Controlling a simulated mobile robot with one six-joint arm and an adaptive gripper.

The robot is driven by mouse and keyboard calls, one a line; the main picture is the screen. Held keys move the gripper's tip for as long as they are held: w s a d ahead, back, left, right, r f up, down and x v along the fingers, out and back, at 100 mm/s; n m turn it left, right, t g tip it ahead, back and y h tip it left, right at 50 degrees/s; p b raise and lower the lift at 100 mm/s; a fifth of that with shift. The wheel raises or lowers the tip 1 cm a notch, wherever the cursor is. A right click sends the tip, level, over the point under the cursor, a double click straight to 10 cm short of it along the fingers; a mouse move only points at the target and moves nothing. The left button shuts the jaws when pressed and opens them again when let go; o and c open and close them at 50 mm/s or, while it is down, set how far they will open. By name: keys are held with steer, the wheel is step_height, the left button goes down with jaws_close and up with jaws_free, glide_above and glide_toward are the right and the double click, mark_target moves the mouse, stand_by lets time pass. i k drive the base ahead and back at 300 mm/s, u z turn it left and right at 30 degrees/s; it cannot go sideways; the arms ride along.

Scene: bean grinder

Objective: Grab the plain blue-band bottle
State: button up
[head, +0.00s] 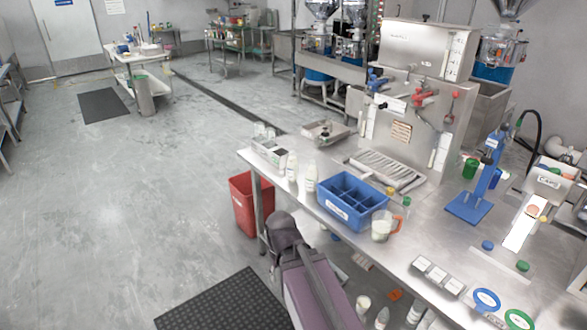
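Two small whitish bottles stand upright on the steel bench: a left bottle (292,169) and a right bottle (310,178). They are behind and left of the blue divided crate (352,202). The bands are too small to read, so I cannot tell which is the plain blue-band bottle. My arm shows at the lower middle, in front of the bench, but my gripper's fingers are not visible.
A jug with an orange handle (383,228) stands right of the crate. A red bin (249,202) stands on the floor beside the bench. A steel machine (415,90) rises behind.

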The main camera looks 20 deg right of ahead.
mark_target(292, 163)
steer(key=u, duration=0.05)
steer(key=i, duration=1)
steer(key=z, duration=0.05)
